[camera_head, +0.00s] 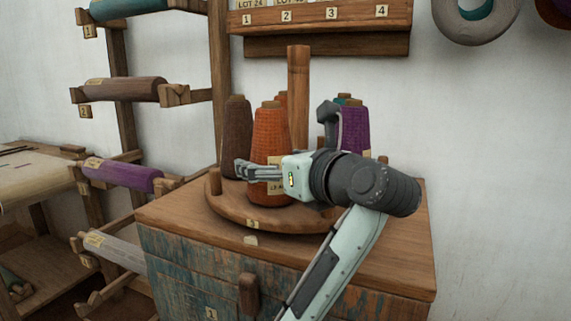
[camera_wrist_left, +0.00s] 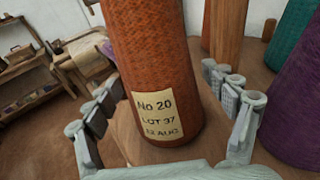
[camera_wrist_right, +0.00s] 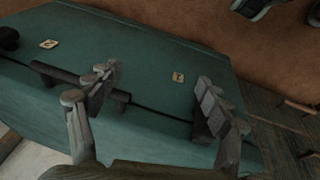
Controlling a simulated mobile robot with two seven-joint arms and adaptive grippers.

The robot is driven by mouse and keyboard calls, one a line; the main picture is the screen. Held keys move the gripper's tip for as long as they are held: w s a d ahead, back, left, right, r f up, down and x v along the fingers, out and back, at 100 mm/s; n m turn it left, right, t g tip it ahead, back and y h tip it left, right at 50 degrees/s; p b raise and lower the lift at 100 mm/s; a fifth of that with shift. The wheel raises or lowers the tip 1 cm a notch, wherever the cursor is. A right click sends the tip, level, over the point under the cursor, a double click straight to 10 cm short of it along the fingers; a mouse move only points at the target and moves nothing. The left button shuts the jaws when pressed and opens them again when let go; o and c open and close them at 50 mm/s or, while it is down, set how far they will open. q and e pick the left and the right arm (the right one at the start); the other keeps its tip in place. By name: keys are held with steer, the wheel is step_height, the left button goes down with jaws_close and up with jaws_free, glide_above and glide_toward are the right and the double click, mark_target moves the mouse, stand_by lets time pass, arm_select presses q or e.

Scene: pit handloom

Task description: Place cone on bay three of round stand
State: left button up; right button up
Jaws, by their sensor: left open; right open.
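An orange cone (camera_head: 270,138) stands upright on the front of the round wooden stand (camera_head: 270,216). My left gripper (camera_head: 243,170) is open at the cone's lower part, its fingers crossing in front of it in the head view. In the left wrist view the orange cone (camera_wrist_left: 155,50), with a label reading No 20, LOT 37, is between the spread fingers, with gaps at both sides. A small tag (camera_head: 253,222), seemingly 3, is on the stand's front rim. My right gripper (camera_wrist_right: 150,90) shows only in its wrist view, open and empty.
A brown cone (camera_head: 237,130), a purple cone (camera_head: 355,130) and partly hidden teal and orange ones share the stand around its wooden post (camera_head: 298,90). The stand sits on a worn chest (camera_head: 390,250). A rack of rolls is left. A green chest (camera_wrist_right: 140,60) lies before my right gripper.

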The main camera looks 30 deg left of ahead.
arm_select(q)
steer(key=v, duration=0.2)
steer(key=shift+s+d+b, duration=0.15)
steer(key=shift+d+b, duration=0.15)
steer(key=b+v, duration=0.1)
steer(key=v, duration=0.8)
steer(key=shift+r, duration=0.15)
arm_select(e)
steer(key=r, duration=0.3)
steer(key=shift+s+d, duration=0.1)
steer(key=shift+d, duration=0.15)
arm_select(q)
steer(key=shift+s, duration=0.15)
arm_select(e)
steer(key=shift+s+f, duration=0.1)
steer(key=shift+f, duration=0.05)
